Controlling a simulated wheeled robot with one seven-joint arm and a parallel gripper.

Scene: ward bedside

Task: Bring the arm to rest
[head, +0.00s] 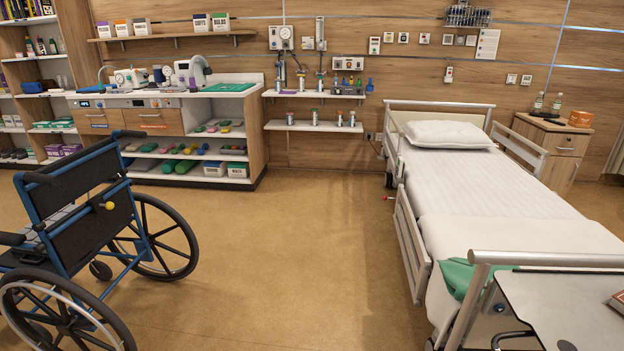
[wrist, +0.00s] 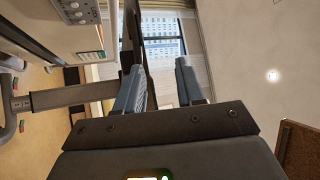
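My gripper (wrist: 161,85) shows in the wrist view, its two blue-grey fingers standing apart with nothing between them. It is open and empty. The wrist picture is turned on its side, with a window (wrist: 163,40) and blind beyond the fingers. My gripper does not show in the head view.
A wheelchair (head: 92,208) stands at the left. A bed (head: 470,190) with a pillow (head: 447,134) fills the right, with an overbed table (head: 565,310) at the lower right. A bedside cabinet (head: 553,143) stands behind. The floor (head: 300,240) between wheelchair and bed is clear.

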